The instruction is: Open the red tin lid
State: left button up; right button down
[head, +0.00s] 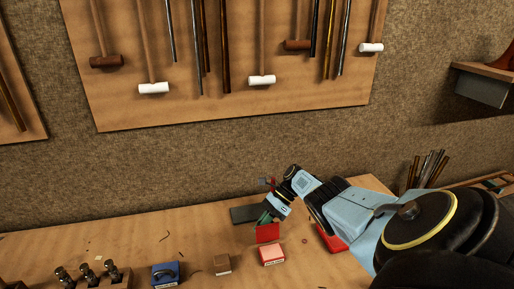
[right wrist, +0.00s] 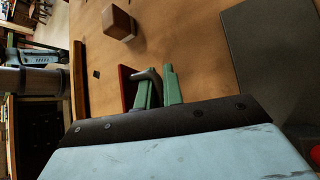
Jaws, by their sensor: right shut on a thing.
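A red panel (head: 267,233), seemingly the red tin or its lid, stands upright on the bench below my right gripper (head: 265,216). It shows as a dark red edge in the right wrist view (right wrist: 127,88). There a dark curved handle (right wrist: 151,77) sits between the green fingertips. My right gripper is shut on this handle. The arm and fingers hide much of the tin, so I cannot tell how far the lid is open. My left gripper is not visible.
Another red thing (head: 331,238) is partly under my right arm.

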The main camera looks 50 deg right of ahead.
jog(key=c, duration=1.8)
grip_release()
jog(key=b+v, duration=0.5)
jog(key=v, duration=0.8)
jog(key=shift+d, duration=0.15)
